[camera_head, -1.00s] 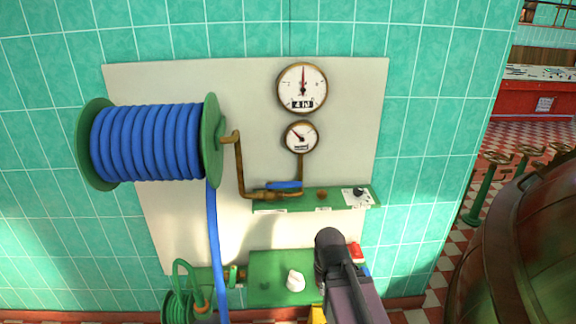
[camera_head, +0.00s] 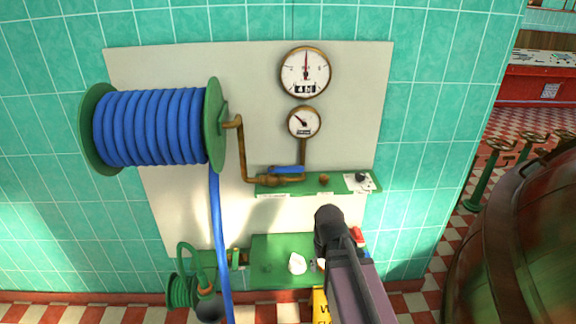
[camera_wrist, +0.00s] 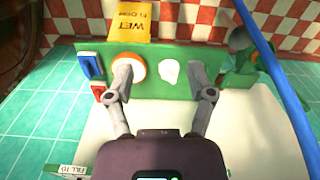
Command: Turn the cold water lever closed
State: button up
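The blue lever (camera_head: 286,169), the only lever I can make out on the pipework, lies about level along the brass pipe (camera_head: 247,160) just above a green shelf (camera_head: 300,187). I cannot read a cold water label on it. In the wrist view my gripper (camera_wrist: 165,82) is open and empty, its two grey fingers spread in front of the lower green panel (camera_wrist: 170,92). The lever is not seen in the wrist view. My arm hides part of the lower panel in the head view.
A blue hose (camera_head: 219,230) hangs from the large reel (camera_head: 150,127) left of the lever. Two gauges (camera_head: 305,72) (camera_head: 304,122) sit above it. A yellow sign (camera_wrist: 137,27) stands below the lower panel. A copper kettle (camera_head: 530,250) is at right.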

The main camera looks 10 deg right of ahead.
jog(key=w+a+r+n+p, duration=0.1)
jog(key=w+r+n+p, duration=0.35)
jog(key=w, duration=0.55)
jog(key=w+a+r+n+p, duration=0.2)
jog(key=w+r+n+p, duration=0.3)
jog(key=w, duration=0.5)
notch_tip(320, 180, up, 9)
jog(key=n+p, duration=0.7)
jog(key=p, duration=0.2)
send_over(289, 168)
jog(key=shift+w+r, duration=0.1)
jog(key=shift+r, duration=0.1)
jog(key=shift+f+b, duration=0.2)
jog(key=shift+b, duration=0.15)
jog(key=shift+f+b, duration=3.55)
jog(key=shift+f, duration=0.05)
grip_shut()
